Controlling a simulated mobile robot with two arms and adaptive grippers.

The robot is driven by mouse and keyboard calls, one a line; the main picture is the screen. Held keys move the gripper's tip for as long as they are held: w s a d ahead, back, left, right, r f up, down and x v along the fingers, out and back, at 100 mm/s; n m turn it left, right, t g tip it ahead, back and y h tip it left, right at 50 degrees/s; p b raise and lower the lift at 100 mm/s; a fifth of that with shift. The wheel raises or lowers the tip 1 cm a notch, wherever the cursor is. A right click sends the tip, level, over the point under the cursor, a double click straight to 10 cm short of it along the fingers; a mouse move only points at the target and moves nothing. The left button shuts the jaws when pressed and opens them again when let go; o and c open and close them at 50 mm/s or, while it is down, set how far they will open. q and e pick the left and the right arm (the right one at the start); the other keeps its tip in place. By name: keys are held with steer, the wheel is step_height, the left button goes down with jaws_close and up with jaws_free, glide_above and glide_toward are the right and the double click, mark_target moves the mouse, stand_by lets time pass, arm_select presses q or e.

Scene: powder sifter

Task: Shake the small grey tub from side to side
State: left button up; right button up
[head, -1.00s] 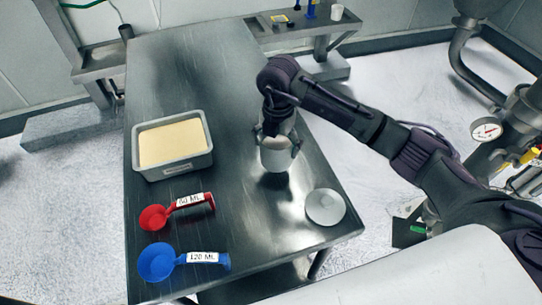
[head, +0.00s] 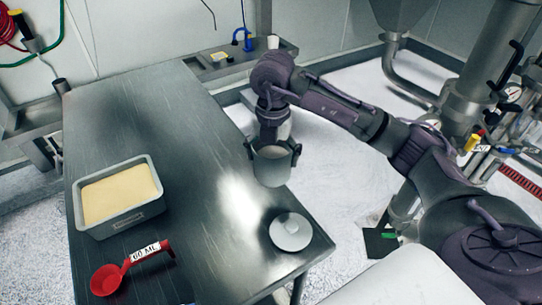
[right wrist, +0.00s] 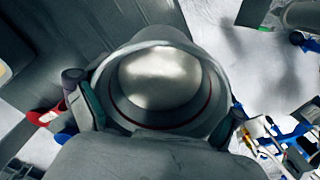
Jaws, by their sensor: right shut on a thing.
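The small grey tub (head: 272,169) is held by my right gripper (head: 273,149), whose fingers close on its two sides. The tub hangs above the right edge of the table, apart from the tabletop, and looks roughly upright. In the right wrist view the tub (right wrist: 208,112) sits between the fingers, with its round mouth facing the camera. A red ring shows inside it around a bright, smooth-looking middle; I cannot tell whether that is its floor or contents. My left gripper is not in view.
On the metal table (head: 195,200) stand a grey tray (head: 125,217) of pale powder at left, a red scoop (head: 108,279) at the front and a round grey lid (head: 290,232) near the right edge. The table's middle is clear. Pipework stands at right.

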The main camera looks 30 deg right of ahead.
step_height(320, 180, up, 5)
steer(key=p, duration=0.3)
steer(key=shift+a, duration=0.1)
stand_by(0.5)
stand_by(1.9)
